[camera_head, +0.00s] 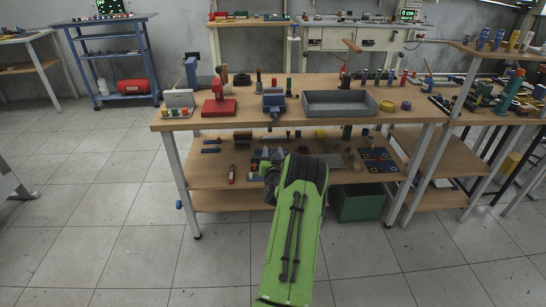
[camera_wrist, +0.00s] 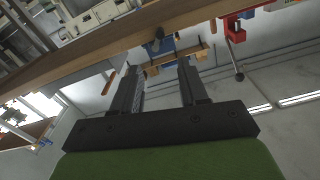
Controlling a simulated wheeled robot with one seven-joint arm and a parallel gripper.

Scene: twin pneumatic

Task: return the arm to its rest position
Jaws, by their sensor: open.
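My green arm (camera_head: 296,235) reaches up from the bottom of the head view, in front of the wooden workbench (camera_head: 185,125). Its dark end covers part of the bench's lower shelf, and the fingertips are hidden there. In the wrist view my gripper (camera_wrist: 158,75) shows two dark parallel fingers, spread apart, with nothing held between them. Beyond the fingers, the wooden bench edge (camera_wrist: 95,55) runs tilted across the picture. I cannot tell the exact distance from the fingertips to the bench.
The bench top carries a grey tray (camera_head: 340,103), a blue vise (camera_head: 274,103) and a red device (camera_head: 218,105). A green bin (camera_head: 358,204) stands under the bench on the right. The tiled floor (camera_head: 110,225) on the left is mostly clear.

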